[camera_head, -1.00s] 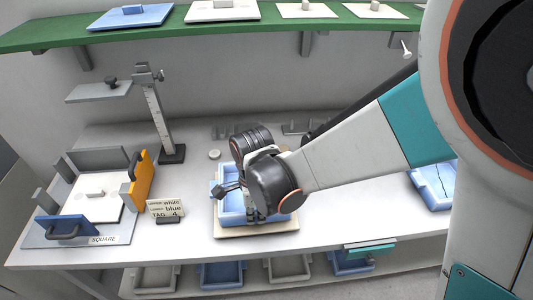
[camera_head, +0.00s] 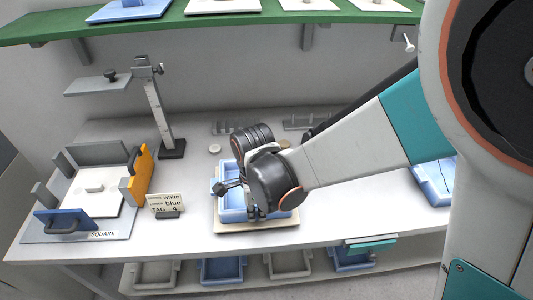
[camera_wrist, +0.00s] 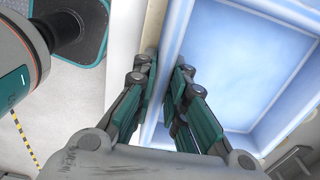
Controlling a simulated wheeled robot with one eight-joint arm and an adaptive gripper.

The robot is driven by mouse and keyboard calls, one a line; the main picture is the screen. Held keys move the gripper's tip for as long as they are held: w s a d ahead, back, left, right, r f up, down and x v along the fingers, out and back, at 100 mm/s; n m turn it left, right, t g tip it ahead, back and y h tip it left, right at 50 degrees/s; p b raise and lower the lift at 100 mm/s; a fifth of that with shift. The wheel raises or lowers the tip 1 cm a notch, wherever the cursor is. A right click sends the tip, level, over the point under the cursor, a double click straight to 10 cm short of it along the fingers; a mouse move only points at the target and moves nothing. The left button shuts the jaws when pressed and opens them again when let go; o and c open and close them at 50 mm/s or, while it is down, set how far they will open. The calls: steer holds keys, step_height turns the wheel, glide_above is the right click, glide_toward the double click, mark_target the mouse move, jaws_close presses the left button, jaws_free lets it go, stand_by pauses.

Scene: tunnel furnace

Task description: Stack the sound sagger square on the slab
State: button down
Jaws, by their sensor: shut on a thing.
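A blue sagger (camera_head: 233,206), an open square tray, rests on or just over a beige slab (camera_head: 238,229) in the middle of the bench; I cannot tell if there is a gap. My gripper (camera_head: 252,212) comes from the right and is shut on the sagger's wall. In the wrist view my gripper (camera_wrist: 162,92) has one finger on each side of that wall, and the sagger's empty blue inside (camera_wrist: 245,65) shows no crack in the part seen. My wrist hides much of the sagger. A second blue sagger (camera_head: 441,190) with a dark crack stands at the right.
At the left is a fixture (camera_head: 72,232) marked SQUARE, with a white plate, blue handle and orange stop. A card (camera_head: 165,202) reads white, blue, TAG 4. A height gauge (camera_head: 157,112) stands behind. A green shelf (camera_head: 230,24) runs above; several trays sit below the bench.

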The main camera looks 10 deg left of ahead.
steer(key=c, duration=1.5)
jaws_free()
steer(key=shift+c, duration=0.2)
